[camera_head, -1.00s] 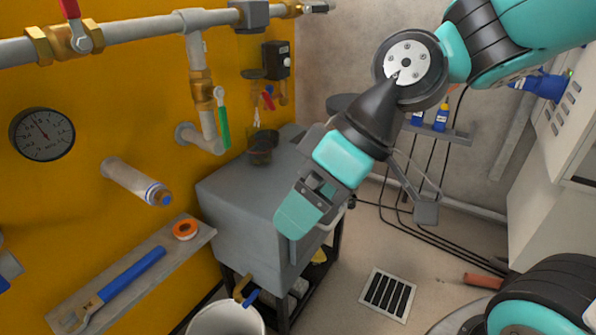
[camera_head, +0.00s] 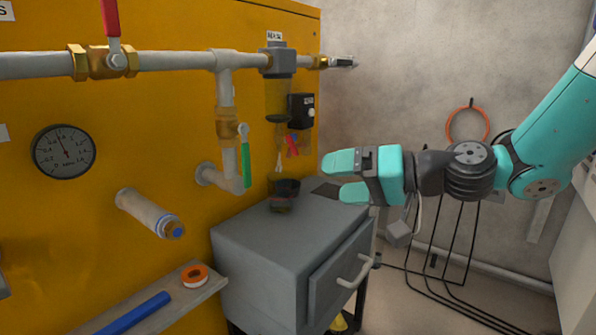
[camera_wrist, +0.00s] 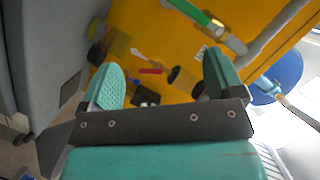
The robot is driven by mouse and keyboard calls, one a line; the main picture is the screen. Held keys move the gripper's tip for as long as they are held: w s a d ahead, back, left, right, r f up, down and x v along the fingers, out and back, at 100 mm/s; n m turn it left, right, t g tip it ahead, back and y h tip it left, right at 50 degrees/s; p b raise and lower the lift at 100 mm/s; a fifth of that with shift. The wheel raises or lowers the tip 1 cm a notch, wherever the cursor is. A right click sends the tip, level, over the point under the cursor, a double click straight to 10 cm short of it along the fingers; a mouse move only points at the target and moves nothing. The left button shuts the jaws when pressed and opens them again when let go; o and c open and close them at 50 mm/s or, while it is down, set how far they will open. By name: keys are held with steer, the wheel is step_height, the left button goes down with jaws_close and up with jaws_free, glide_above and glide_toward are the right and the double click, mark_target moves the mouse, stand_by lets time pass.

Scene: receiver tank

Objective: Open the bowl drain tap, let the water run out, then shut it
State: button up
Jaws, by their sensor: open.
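A filter with an amber bowl (camera_head: 278,104) hangs from the grey pipe on the yellow panel. A small pale piece (camera_head: 278,158) hangs below the bowl; I cannot make out clearly whether it is the drain tap. A dark cup (camera_head: 284,190) stands below it on the grey cabinet. My gripper (camera_head: 347,177) is open and empty, right of the cup and pointing left, apart from the bowl. In the wrist view the open fingers (camera_wrist: 165,80) frame part of the yellow panel. Whether water is in the bowl is unclear.
The grey cabinet (camera_head: 265,255) stands below the filter. A green-handled valve (camera_head: 245,162), a red-handled valve (camera_head: 112,60), a pressure gauge (camera_head: 63,152) and a pipe stub (camera_head: 150,213) are on the left. A black box (camera_head: 301,110) sits right of the bowl. Hoses line the back wall.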

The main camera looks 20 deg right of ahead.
steer(key=w+d+m+t+h, duration=0.1)
steer(key=w+d+m+t, duration=0.2)
steer(key=d+m+t, duration=0.35)
steer(key=n+g+p, duration=0.2)
steer(key=p, duration=0.2)
glide_toward(294, 148)
steer(key=x, duration=0.8)
steer(key=shift+w+a, duration=0.2)
steer(key=shift+w, duration=0.05)
steer(key=c, duration=0.9)
